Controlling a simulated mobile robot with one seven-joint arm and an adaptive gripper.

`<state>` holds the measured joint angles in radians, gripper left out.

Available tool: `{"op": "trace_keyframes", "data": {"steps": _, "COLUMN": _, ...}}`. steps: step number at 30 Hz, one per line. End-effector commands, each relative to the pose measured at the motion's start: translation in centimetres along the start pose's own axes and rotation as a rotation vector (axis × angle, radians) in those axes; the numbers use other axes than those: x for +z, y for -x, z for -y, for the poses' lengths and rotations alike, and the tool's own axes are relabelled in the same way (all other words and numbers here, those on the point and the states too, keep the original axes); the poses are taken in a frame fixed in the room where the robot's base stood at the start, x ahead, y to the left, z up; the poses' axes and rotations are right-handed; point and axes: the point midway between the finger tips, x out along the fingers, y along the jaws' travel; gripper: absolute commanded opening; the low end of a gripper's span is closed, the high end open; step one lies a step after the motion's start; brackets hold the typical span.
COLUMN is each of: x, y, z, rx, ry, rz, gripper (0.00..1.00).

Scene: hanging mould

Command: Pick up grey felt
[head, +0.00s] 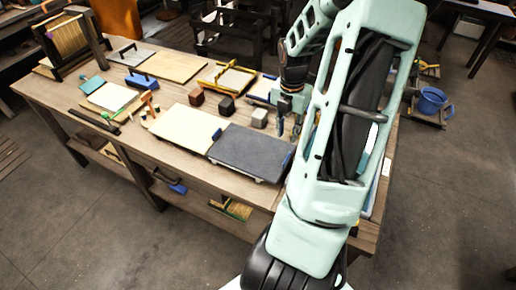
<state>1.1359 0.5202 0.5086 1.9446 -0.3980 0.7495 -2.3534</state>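The grey felt (250,152) is a dark grey rectangular sheet lying flat near the front edge of the wooden table. A small blue piece (287,161) sits at its right edge, and another blue piece (216,134) is at its upper left corner. My gripper (296,130) points down just above and right of the felt in the picture. It looks apart from the felt, though its height is hard to judge. My arm hides part of it, and the finger gap is too small to make out.
A pale sheet (181,128) lies directly left of the felt. Behind are a brown block (197,96), a dark block (226,105) and a grey block (259,117). A framed screen (236,79) lies farther back. My arm hides the table's right side.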

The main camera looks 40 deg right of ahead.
Motion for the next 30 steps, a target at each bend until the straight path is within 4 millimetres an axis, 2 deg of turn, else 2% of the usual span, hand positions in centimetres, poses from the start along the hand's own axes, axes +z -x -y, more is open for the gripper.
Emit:
{"op": "trace_keyframes", "data": {"steps": 5, "x": -0.6, "y": -0.8, "z": 0.9, "rx": 0.010, "ry": 0.080, "rz": -0.030, "gripper": 0.26}}
{"op": "trace_keyframes", "data": {"steps": 12, "x": -0.8, "y": -4.5, "z": 0.9, "rx": 0.011, "ry": 0.092, "rz": -0.036, "gripper": 0.26}}
{"op": "trace_keyframes", "data": {"steps": 20, "x": -0.8, "y": -6.6, "z": 0.8, "rx": 0.010, "ry": 0.089, "rz": -0.033, "gripper": 0.26}}
{"op": "trace_keyframes", "data": {"steps": 30, "x": -0.6, "y": -10.9, "z": 0.6, "rx": 0.010, "ry": 0.089, "rz": -0.033, "gripper": 0.26}}
